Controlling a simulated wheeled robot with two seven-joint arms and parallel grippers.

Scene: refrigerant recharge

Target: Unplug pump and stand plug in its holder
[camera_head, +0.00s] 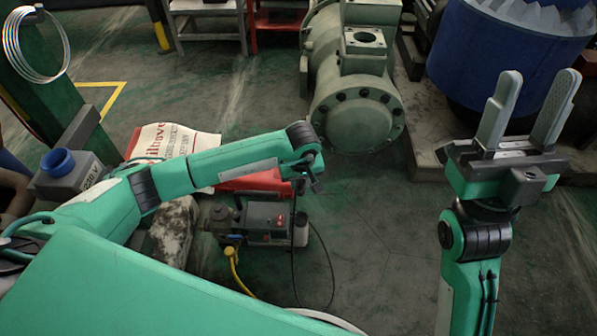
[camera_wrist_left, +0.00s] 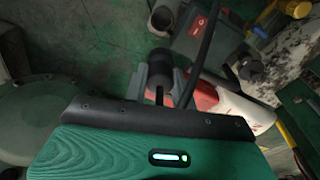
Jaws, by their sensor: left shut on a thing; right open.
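My left gripper (camera_head: 312,182) reaches in above the pump (camera_head: 262,220), with its fingers pointing down. In the left wrist view the gripper (camera_wrist_left: 158,82) is shut on a black plug (camera_wrist_left: 160,66), with a black cable (camera_wrist_left: 208,25) running beside it. In the head view the cable (camera_head: 294,240) hangs to the floor; the plug is mostly hidden. A small grey open cup (camera_head: 300,231) stands at the pump's right end and also shows in the left wrist view (camera_wrist_left: 164,16); I cannot tell whether it is the holder. My right gripper (camera_head: 540,85) is open, empty and raised.
A grey 230 V box with a blue socket (camera_head: 58,163) is at the left. A yellow hose (camera_head: 236,270) leaves the pump. A red-and-white sack (camera_head: 170,142) lies behind my left arm. A large green compressor (camera_head: 355,100) and a blue drum (camera_head: 505,50) stand behind.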

